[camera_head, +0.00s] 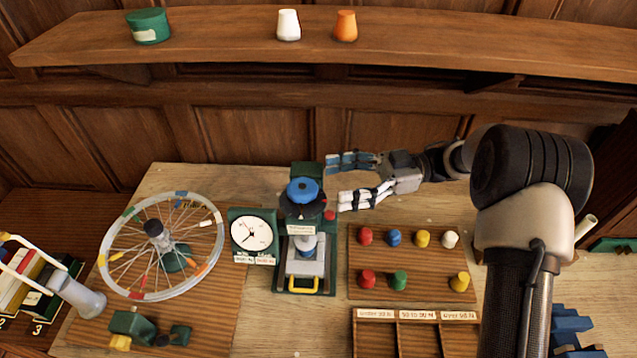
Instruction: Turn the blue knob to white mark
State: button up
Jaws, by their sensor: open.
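The blue knob (302,190) sits on top of a dark green press-like device (312,277) in the middle of the bench, on a dark round collar. A small red part (329,215) shows at the collar's right side. My gripper (334,181) is just right of the knob, fingers pointing left towards it. One finger looks blue-grey and the other white, with a gap between them. It holds nothing. I cannot tell whether a fingertip touches the device. No white mark can be made out clearly near the knob.
A white dial gauge (252,234) stands left of the device, and a spoked wheel (162,246) lies further left. A board with several coloured pegs (410,263) lies right, with a compartment tray (415,341) in front. A shelf (420,35) runs above.

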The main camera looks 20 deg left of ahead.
jog(key=v, duration=0.5)
jog(key=shift+w+d, duration=0.15)
